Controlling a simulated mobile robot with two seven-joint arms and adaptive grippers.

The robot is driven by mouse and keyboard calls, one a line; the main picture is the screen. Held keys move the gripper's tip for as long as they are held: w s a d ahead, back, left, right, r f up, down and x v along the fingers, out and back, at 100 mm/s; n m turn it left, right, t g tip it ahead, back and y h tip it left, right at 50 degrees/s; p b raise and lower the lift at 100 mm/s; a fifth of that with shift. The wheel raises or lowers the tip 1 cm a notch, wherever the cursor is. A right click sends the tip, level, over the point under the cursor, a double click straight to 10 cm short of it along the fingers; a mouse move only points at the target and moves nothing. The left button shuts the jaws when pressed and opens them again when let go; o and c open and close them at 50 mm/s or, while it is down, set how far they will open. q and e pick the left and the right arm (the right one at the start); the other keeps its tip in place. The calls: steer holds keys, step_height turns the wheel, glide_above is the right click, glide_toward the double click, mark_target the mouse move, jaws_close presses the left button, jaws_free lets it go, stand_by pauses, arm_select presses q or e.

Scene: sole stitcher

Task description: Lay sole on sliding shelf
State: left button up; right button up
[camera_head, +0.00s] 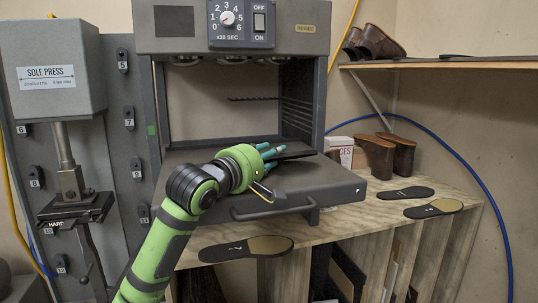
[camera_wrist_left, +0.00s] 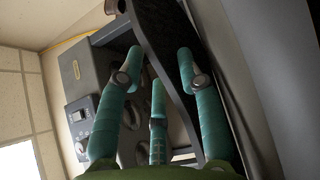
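My left gripper (camera_head: 271,155) is over the sliding shelf (camera_head: 325,186), which is pulled out of the machine. In the left wrist view its teal fingers (camera_wrist_left: 160,75) are on both sides of a dark, thin sole (camera_wrist_left: 160,30), and they appear shut on it. In the head view the sole (camera_head: 293,156) sticks out to the right past the fingertips, just above the shelf top. I cannot tell if it touches the shelf. A tan patch of it (camera_head: 262,190) shows below the wrist. The hand hides much of the sole. My right gripper is not in view.
A dark sole with a tan part (camera_head: 246,248) lies on the wooden bench (camera_head: 350,228) in front of the shelf. Two more soles (camera_head: 405,193) (camera_head: 433,208) lie at right. Brown shoes (camera_head: 385,155) and a box (camera_head: 340,150) stand behind. A sole press (camera_head: 52,75) is at left.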

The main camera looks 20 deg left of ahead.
arm_select(q)
steer(key=shift+d+f, duration=0.1)
steer(key=shift+f, duration=0.15)
steer(key=shift+r, duration=0.15)
steer(key=shift+r+p, duration=0.35)
steer(key=shift+r, duration=0.15)
steer(key=b, duration=0.1)
steer(key=s, duration=0.1)
steer(key=s+a+b, duration=0.1)
steer(key=shift+s+f+b, duration=0.25)
steer(key=shift+f+b, duration=0.1)
steer(key=b+v, duration=0.1)
steer(key=v, duration=0.1)
steer(key=b+v, duration=0.1)
steer(key=v, duration=0.2)
steer(key=b+v, duration=0.2)
steer(key=v, duration=0.1)
steer(key=shift+s+r, duration=0.2)
steer(key=shift+r, duration=0.2)
steer(key=shift+s+a+r, duration=0.1)
steer(key=shift+s, duration=0.35)
